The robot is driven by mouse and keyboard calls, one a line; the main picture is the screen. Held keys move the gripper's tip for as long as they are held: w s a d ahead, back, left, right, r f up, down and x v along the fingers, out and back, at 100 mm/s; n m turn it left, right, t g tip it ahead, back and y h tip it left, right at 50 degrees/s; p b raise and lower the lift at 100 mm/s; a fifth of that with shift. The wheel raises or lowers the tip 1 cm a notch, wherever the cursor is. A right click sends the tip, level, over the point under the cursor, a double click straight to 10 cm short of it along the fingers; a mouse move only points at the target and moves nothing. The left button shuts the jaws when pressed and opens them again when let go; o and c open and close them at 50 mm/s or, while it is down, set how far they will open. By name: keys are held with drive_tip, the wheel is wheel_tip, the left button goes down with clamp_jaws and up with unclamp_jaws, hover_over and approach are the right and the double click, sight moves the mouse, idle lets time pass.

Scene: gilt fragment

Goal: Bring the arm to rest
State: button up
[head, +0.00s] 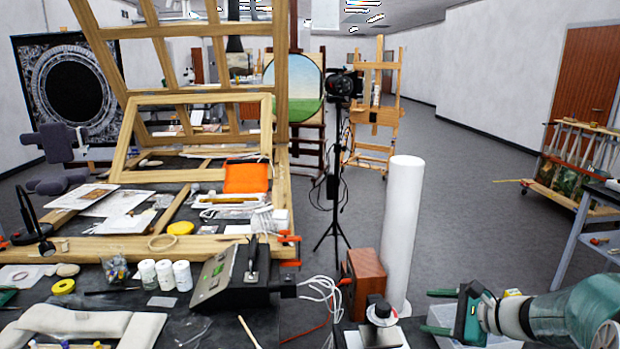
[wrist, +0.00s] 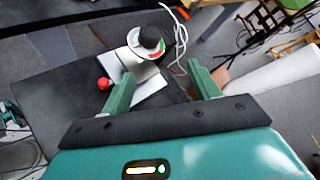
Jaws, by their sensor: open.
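My gripper (head: 434,311) is at the lower right of the head view, with its green fingers pointing left. In the wrist view its two fingers (wrist: 160,76) stand wide apart with nothing between them gripped. Beyond the fingertips is a black-and-white round device (wrist: 146,42) on a pale base, with a red knob beside it. The same device shows in the head view (head: 380,312), left of my gripper and apart from it. My teal and white arm reaches in from the right edge.
A tall white roll (head: 402,235) and a brown wooden box (head: 364,283) stand behind the device. A camera tripod (head: 332,195) is farther back. A cluttered workbench with a wooden frame (head: 190,101) fills the left. Open floor (head: 470,220) lies back right, near a rack (head: 575,175).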

drive_tip(key=s+a+r+n+g+h, duration=0.25)
drive_tip(key=s+a+n+g, duration=0.25)
drive_tip(key=s+a+n, duration=0.55)
drive_tip(key=s+a+r+n+h, duration=0.1)
drive_tip(key=s+a+n+h, duration=0.1)
drive_tip(key=s+n, duration=0.2)
drive_tip(key=s+a+r+n+t+h, duration=0.1)
drive_tip(key=s+a+r+n+h, duration=0.1)
drive_tip(key=s+n, duration=0.3)
drive_tip(key=shift+s+h, duration=0.85)
drive_tip(key=shift+s, duration=0.1)
